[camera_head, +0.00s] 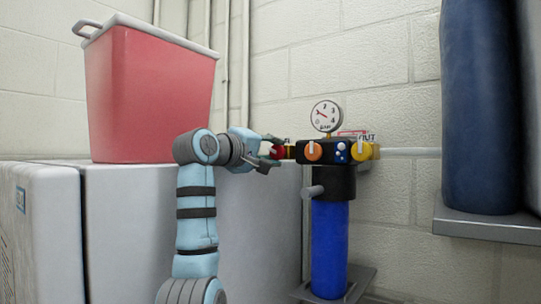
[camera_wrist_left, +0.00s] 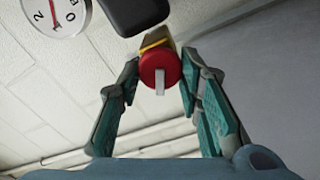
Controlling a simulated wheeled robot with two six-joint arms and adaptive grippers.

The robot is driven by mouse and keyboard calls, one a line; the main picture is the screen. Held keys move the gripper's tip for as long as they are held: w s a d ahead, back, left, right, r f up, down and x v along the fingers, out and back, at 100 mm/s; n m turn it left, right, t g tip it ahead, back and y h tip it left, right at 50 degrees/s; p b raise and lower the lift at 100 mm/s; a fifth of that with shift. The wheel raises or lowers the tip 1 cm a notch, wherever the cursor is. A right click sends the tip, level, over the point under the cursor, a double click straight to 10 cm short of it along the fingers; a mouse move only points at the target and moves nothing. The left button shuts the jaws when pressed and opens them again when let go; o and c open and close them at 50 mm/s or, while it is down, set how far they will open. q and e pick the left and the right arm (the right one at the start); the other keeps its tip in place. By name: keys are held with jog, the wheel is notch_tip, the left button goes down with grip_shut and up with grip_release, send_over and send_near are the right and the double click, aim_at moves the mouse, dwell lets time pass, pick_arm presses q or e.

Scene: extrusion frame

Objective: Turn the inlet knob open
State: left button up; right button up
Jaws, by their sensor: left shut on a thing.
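The inlet knob is red with a white pointer bar and sits at the left end of the black filter head (camera_head: 328,152). In the head view the red inlet knob (camera_head: 277,152) is partly hidden by my left gripper (camera_head: 270,154). In the left wrist view the inlet knob (camera_wrist_left: 151,66) faces the camera, its white bar running roughly up and down the picture. My left gripper (camera_wrist_left: 160,70) has one teal finger on each side of the knob and is shut on it. My right gripper is in neither view.
A gauge (camera_head: 325,116) stands on top of the head. An orange knob (camera_head: 313,151) and a yellow outlet knob (camera_head: 361,151) are on it. A blue filter bowl (camera_head: 329,245) hangs below. A red bin (camera_head: 148,95) stands on a grey cabinet at left; a dark blue cylinder (camera_head: 482,110) is at right.

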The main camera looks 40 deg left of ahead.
pick_arm(q)
jog(key=n+b, duration=0.1)
jog(key=n, duration=0.4)
jog(key=shift+b, duration=0.3)
dwell(0.4)
jog(key=o, duration=0.8)
jog(key=shift+c, duration=0.2)
jog(key=o, duration=0.3)
jog(key=shift+w, duration=0.1)
jog(key=shift+o, duration=0.2)
jog(key=shift+w+f, duration=0.1)
jog(key=shift+w, duration=0.1)
jog(key=s+d, duration=0.1)
jog(key=s, duration=1.1)
jog(key=shift+d, duration=0.2)
